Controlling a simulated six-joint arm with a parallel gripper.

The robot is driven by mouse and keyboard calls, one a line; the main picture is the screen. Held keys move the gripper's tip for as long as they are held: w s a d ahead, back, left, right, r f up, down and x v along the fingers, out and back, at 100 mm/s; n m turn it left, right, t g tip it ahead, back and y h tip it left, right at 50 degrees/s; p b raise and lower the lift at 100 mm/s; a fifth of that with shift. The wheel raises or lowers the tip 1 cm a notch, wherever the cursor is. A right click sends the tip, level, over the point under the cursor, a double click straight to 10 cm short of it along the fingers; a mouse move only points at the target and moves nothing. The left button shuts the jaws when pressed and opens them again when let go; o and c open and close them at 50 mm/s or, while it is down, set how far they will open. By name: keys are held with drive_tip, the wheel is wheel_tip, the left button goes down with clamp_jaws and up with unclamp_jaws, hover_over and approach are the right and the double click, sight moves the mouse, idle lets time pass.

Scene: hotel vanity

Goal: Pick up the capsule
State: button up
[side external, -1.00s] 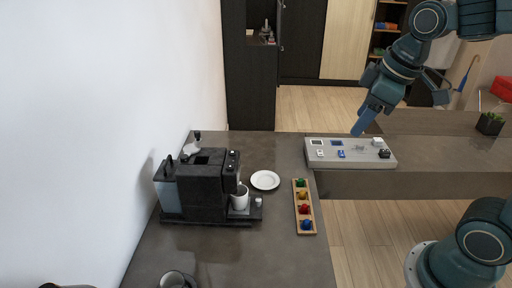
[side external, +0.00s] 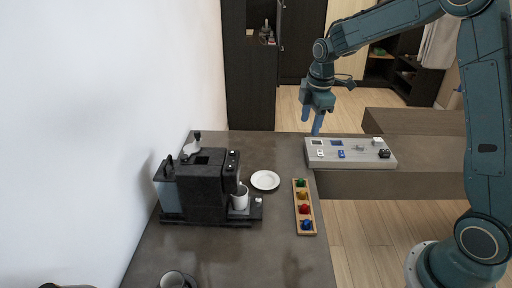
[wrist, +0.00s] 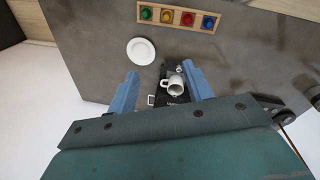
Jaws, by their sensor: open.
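Several coloured capsules sit in a row in a wooden tray (side external: 296,211): a green capsule (side external: 300,183), a yellow capsule (side external: 302,196), a red capsule (side external: 304,209) and a blue capsule (side external: 307,224) nearest the camera. In the wrist view the wooden tray (wrist: 178,26) lies at the top, with the green capsule (wrist: 146,13) at its left end and the blue capsule (wrist: 208,22) at its right. My gripper (side external: 312,124) is open and empty, above the far end of the counter, apart from the capsules. Its two fingers also show in the wrist view (wrist: 162,84).
A dark coffee machine (side external: 202,182) with a white cup (side external: 240,198) stands left of the tray. A white plate (side external: 265,180) lies between them. A grey panel (side external: 350,160) with small items is at the right. Bare counter (side external: 255,250) lies in front.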

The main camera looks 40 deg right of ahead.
drive_tip(key=w+d+f+n, duration=0.2)
drive_tip(key=d+f, duration=0.1)
drive_tip(key=f, duration=0.4)
drive_tip(key=w+d+f+n+g, duration=0.1)
drive_tip(key=w+d+f+n, duration=0.2)
drive_tip(key=f, duration=0.5)
drive_tip(key=shift+w+d+g, duration=0.2)
drive_tip(key=shift+d+g, duration=0.1)
hover_over(301, 179)
drive_tip(key=shift+f, duration=4.25)
drive_tip(key=shift+f, duration=2.6)
clamp_jaws()
